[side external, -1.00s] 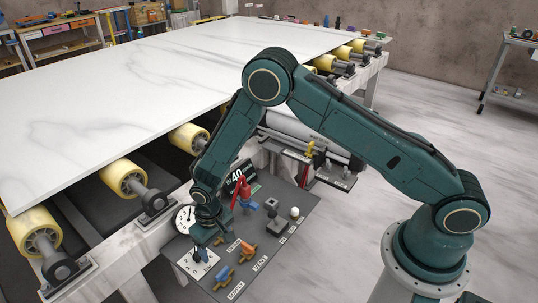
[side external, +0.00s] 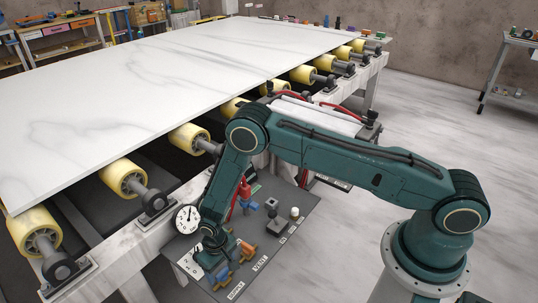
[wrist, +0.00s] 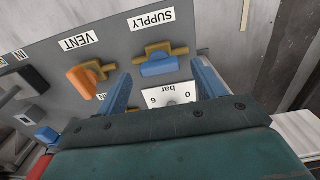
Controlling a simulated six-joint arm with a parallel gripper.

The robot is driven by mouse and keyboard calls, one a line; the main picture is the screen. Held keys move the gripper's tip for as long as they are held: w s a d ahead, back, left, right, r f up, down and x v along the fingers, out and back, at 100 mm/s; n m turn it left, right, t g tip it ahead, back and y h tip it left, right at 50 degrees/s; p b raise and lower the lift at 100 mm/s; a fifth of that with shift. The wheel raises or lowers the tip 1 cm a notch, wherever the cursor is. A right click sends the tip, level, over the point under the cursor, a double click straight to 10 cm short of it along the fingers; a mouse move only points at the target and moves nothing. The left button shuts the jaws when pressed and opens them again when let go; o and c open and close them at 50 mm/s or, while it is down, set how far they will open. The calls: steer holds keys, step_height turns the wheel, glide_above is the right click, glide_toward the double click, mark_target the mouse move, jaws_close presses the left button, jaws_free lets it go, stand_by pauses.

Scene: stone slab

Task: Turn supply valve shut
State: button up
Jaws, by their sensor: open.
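The supply valve (wrist: 159,65) has a blue handle on a brass-coloured body, below the SUPPLY label (wrist: 163,18) in the wrist view. Its handle looks roughly in line with the body. My gripper (wrist: 161,69) is open, with one blue finger on each side of the valve handle. I see a gap on both sides and no clear contact. In the side view my gripper (side external: 213,262) is low over the panel at the supply valve (side external: 222,276), and it partly hides the handle.
The vent valve (wrist: 86,80) with an orange handle sits close beside the left finger. A bar scale plate (wrist: 168,94) lies between the fingers. The large slab (side external: 130,105) rests on rollers behind.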

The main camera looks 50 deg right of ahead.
steer(key=shift+f, duration=0.9)
steer(key=c, duration=1)
